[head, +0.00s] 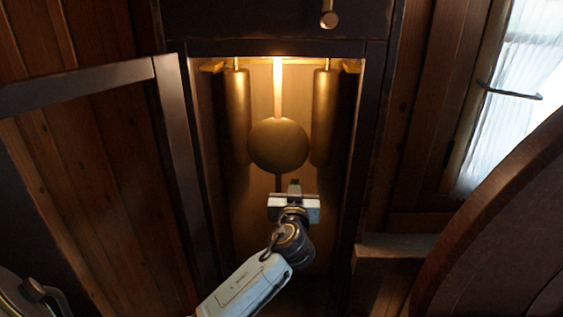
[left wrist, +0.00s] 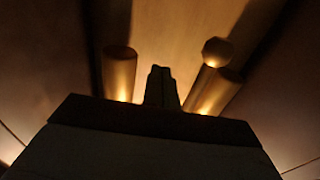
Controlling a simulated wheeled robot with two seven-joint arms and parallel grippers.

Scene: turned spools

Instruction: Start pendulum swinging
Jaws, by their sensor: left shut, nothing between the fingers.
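The pendulum has a round brass bob (head: 278,146) on a pale vertical rod (head: 278,90), and it hangs near the middle of the open clock case. My right gripper is not in view.
Two brass cylinder weights, left (head: 237,115) and right (head: 324,115), hang either side of the bob. The case's dark side frame (head: 366,160) bounds the opening. An open framed door (head: 180,150) stands at left. A curved wooden edge (head: 490,220) is at right.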

